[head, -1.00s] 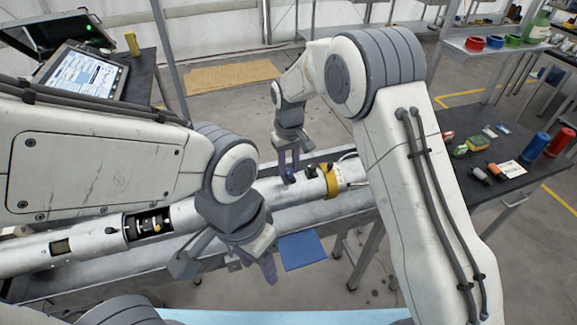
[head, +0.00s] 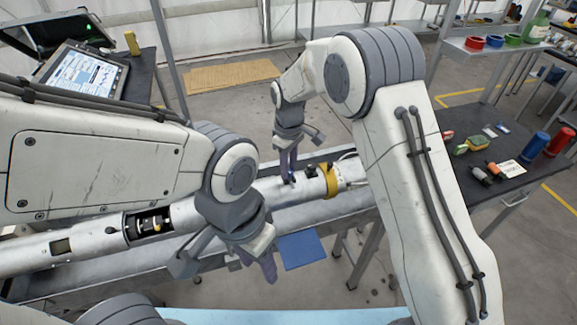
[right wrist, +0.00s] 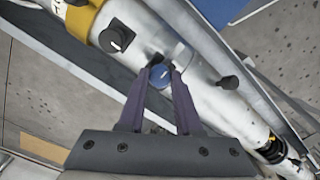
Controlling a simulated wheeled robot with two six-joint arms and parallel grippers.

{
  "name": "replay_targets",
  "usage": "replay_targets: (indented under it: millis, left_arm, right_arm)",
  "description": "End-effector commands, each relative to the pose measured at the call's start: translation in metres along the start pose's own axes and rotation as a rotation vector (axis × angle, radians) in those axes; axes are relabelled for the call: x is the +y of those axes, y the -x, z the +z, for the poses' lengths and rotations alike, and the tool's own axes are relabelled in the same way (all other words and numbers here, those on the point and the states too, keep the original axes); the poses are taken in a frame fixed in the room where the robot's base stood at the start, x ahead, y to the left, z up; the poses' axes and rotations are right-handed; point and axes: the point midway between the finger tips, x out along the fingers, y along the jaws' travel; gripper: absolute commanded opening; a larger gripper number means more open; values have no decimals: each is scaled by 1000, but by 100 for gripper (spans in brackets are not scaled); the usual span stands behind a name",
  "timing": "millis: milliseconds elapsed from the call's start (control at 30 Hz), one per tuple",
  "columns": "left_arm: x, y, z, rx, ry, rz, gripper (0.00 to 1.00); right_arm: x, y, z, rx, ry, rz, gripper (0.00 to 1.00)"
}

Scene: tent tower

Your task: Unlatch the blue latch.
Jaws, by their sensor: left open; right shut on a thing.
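The blue latch (right wrist: 159,77) is a small round knob on the white-grey tube (head: 90,247). My right gripper (right wrist: 157,80) is shut on it, one finger at each side, in the right wrist view. In the head view my right gripper (head: 289,176) reaches down to the top of the tube and mostly hides the latch. My left gripper (head: 226,266) is open and empty, in front of the tube at the lower middle.
Black knobs (right wrist: 117,36) and (right wrist: 228,82) sit on the tube on either side of the latch. A yellow band (head: 329,181) rings the tube to the right. A blue square (head: 302,250) lies in front. A dark table (head: 480,150) with small items stands at right.

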Motion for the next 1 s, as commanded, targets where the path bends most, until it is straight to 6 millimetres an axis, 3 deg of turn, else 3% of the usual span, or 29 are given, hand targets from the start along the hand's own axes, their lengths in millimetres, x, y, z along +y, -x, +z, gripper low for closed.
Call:
replay_targets:
  millis: [267,300,333,367,733,1000]
  left_arm:
    - [0,0,0,0,0,0,50]
    - [0,0,0,0,0,0,50]
    - [0,0,0,0,0,0,50]
    - [0,0,0,0,0,0,50]
    - [0,-2,0,0,0,0,50]
    - [-1,-16,1,0,-1,0,50]
  right_arm:
    - [1,2,-2,7,0,4,0]
    - [1,2,-2,7,0,4,48]
    - [1,2,-2,7,0,4,60]
    - [1,2,-2,6,0,4,63]
    - [0,5,-1,3,-1,2,63]
    - [1,50,-2,9,-1,5,63]
